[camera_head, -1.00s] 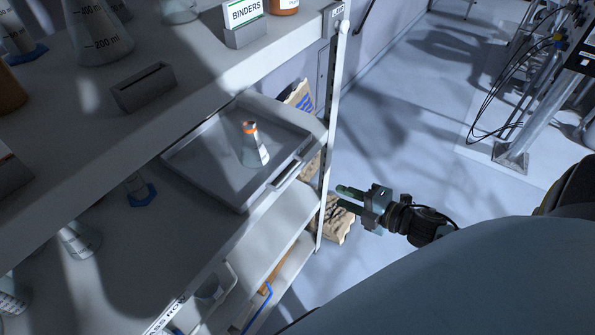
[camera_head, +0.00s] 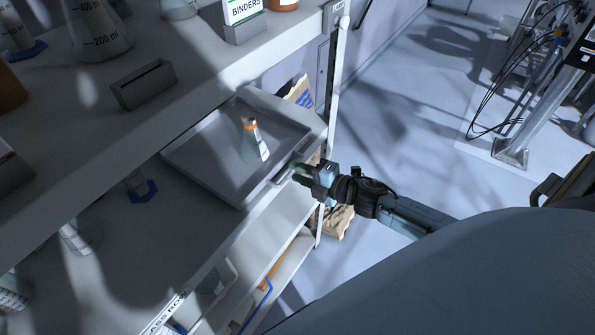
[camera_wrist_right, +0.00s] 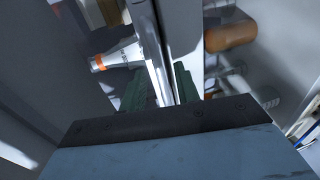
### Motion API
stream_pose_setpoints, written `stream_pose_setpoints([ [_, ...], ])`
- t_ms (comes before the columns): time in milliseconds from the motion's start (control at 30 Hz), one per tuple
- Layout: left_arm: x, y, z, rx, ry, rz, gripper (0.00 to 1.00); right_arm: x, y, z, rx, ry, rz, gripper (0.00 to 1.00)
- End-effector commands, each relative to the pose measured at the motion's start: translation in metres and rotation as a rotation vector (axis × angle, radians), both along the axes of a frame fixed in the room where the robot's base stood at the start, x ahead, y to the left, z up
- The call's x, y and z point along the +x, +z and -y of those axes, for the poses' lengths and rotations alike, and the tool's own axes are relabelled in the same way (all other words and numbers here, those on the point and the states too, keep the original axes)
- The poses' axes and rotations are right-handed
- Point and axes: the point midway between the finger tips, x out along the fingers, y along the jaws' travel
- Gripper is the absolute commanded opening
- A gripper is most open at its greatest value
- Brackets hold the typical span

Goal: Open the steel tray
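The steel tray (camera_head: 208,158) sits on the middle shelf in the head view, its front edge facing my right arm. A small conical flask (camera_head: 256,148) with an orange band stands upright in it. A bar handle (camera_head: 282,172) runs along the tray's front edge. The flask also shows there (camera_wrist_right: 118,55). My left gripper is out of view.
A white shelf post (camera_head: 336,75) stands just behind the gripper. Lower shelves hold blue-framed items, and paper sacks (camera_head: 336,220) stand behind.

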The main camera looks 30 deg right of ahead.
Motion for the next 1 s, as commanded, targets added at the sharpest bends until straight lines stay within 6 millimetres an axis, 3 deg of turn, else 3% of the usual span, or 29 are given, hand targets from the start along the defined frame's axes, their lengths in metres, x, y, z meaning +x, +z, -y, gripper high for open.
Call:
stream_pose_setpoints([
  [433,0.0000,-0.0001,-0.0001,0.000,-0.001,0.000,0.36,0.0097,-0.0021,-0.0038,0.000,0.000,0.000,0.32],
  [700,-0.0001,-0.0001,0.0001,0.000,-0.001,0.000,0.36,0.0095,-0.0020,-0.0037,0.000,0.000,0.000,0.00],
  [1000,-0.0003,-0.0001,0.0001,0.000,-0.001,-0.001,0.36,0.0092,-0.0020,-0.0038,0.000,0.000,0.000,0.00],
])
